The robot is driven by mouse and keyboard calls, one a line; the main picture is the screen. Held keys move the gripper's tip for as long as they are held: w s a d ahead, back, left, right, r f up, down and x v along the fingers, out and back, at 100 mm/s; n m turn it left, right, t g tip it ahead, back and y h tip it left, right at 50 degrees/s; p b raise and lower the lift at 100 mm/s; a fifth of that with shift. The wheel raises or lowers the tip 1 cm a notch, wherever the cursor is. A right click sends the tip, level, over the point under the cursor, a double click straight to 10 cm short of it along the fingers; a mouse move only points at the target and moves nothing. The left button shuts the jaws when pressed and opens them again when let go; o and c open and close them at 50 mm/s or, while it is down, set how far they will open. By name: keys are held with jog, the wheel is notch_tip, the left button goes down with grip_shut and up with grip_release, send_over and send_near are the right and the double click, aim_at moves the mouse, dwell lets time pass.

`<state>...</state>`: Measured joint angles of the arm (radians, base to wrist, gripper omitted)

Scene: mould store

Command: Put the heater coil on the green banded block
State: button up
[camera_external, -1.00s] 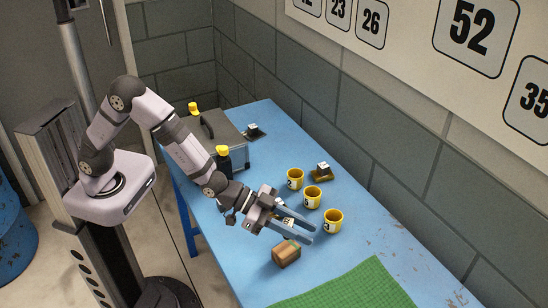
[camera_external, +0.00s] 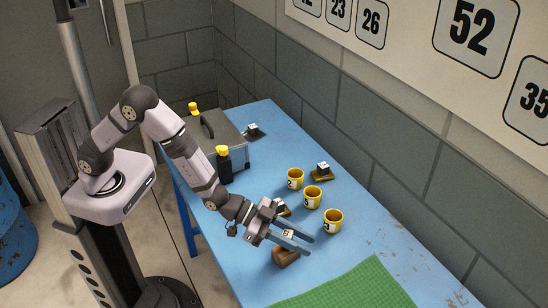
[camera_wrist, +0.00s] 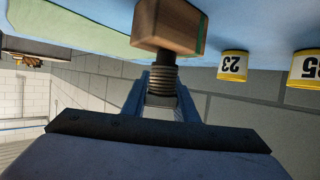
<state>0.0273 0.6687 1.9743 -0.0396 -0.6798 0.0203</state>
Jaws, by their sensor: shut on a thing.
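The green banded block (camera_external: 284,258) is brown, with a green band near one end in the wrist view (camera_wrist: 168,25). It lies on the blue table. My gripper (camera_external: 299,242) is over the block and hides its upper part in the external view. My gripper in the wrist view (camera_wrist: 162,98) is shut on the heater coil (camera_wrist: 162,80), a grey ribbed cylinder. The coil's far end meets the block's outline in the wrist view; I cannot tell whether they touch.
Yellow cups (camera_external: 312,197) stand in a row behind my gripper. A green mat (camera_external: 350,290) lies at the table's front. A dark piece on a yellow base (camera_external: 322,172), a black bottle with yellow cap (camera_external: 224,163) and a grey case (camera_external: 212,138) stand farther back.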

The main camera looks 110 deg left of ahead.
jog(key=o, duration=1.1)
jog(key=shift+f, duration=0.1)
jog(key=shift+o, duration=0.2)
jog(key=shift+r+p, duration=0.3)
jog(key=shift+s, duration=0.25)
jog(key=b+v, duration=0.1)
jog(key=v, duration=1)
jog(key=shift+s+b, duration=0.2)
jog(key=shift+b, duration=0.15)
